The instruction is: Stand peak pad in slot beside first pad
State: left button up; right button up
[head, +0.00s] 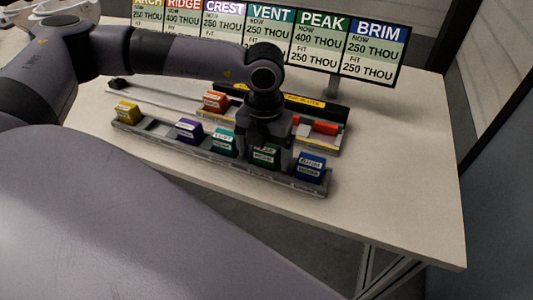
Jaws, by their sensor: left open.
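The green peak pad (264,156) stands in the long grey rack (230,163) on the table, between a teal pad (223,143) and a blue pad (311,167). My left gripper (266,146) points down over the peak pad with its fingers around or beside it; it is open, and contact cannot be told. An orange pad (215,101) stands at the left part of a fixture (338,143) behind the rack. The fixture's middle is hidden by my left arm. My right gripper is not in view.
A purple pad (188,130) and a yellow pad (128,112) also stand in the rack, with a gap between them. A red part (324,127) lies at the fixture's right. A sign (320,40) with coloured panels stands behind. The table's (410,170) right side is clear.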

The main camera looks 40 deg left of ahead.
pick_arm(q)
jog(key=c, duration=1.2)
jog(key=shift+o, duration=0.2)
jog(key=shift+r, duration=0.1)
